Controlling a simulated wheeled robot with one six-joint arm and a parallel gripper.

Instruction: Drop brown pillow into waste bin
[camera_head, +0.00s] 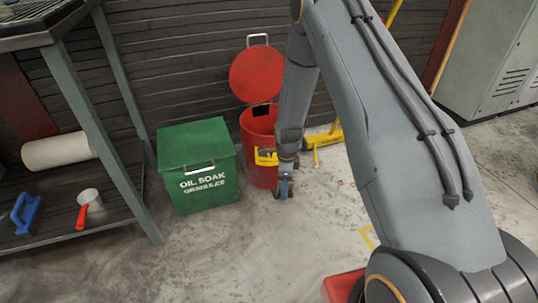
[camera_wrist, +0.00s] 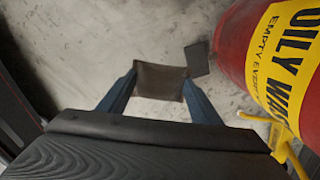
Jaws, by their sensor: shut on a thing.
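The brown pillow (camera_wrist: 160,82) is held between the two blue fingers of my gripper (camera_wrist: 159,76) in the wrist view, above the grey floor. In the head view my gripper (camera_head: 285,188) points down just in front and to the right of the red waste bin (camera_head: 258,172); the pillow is hard to make out there. The bin's round red lid (camera_head: 257,74) stands open, tilted back. In the wrist view the bin (camera_wrist: 234,50), with a yellow oily waste label, is at the right, beside the pillow and apart from it. My arm covers part of the bin.
A green oil soak granules box (camera_head: 196,165) stands left of the bin. A yellow stand (camera_head: 323,147) is on the right. The bin's dark pedal (camera_wrist: 197,59) juts out near the pillow. A bench with a shelf (camera_head: 60,211) is at the left. The front floor is mostly clear.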

